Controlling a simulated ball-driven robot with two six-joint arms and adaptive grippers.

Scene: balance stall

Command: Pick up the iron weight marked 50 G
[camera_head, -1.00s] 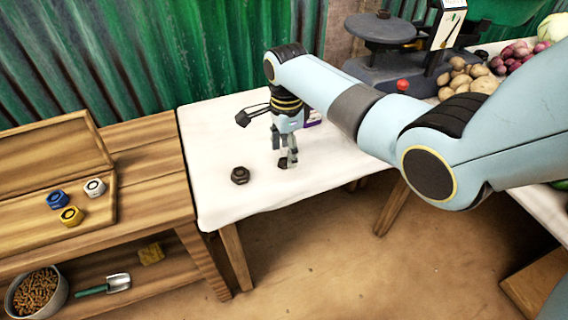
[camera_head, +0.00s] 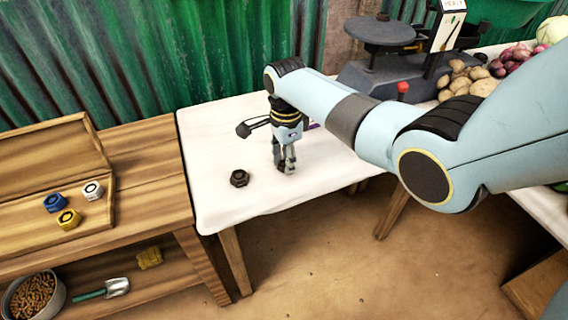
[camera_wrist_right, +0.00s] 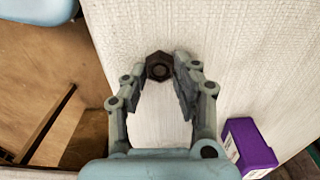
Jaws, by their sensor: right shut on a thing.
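A dark hexagonal iron weight (camera_wrist_right: 159,67) is between the fingertips of my right gripper (camera_wrist_right: 162,75) in the right wrist view. In the head view, my right gripper (camera_head: 286,168) points down at the white-covered table (camera_head: 225,205), its fingers closed around that weight and mostly hiding it. A second dark weight (camera_head: 239,178) lies on the cloth to the left of the gripper. No 50 G mark can be read on either weight. My left gripper is not in view.
A purple box (camera_wrist_right: 248,146) stands beside the gripper. A scale (camera_head: 380,30) and vegetables are at the back right.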

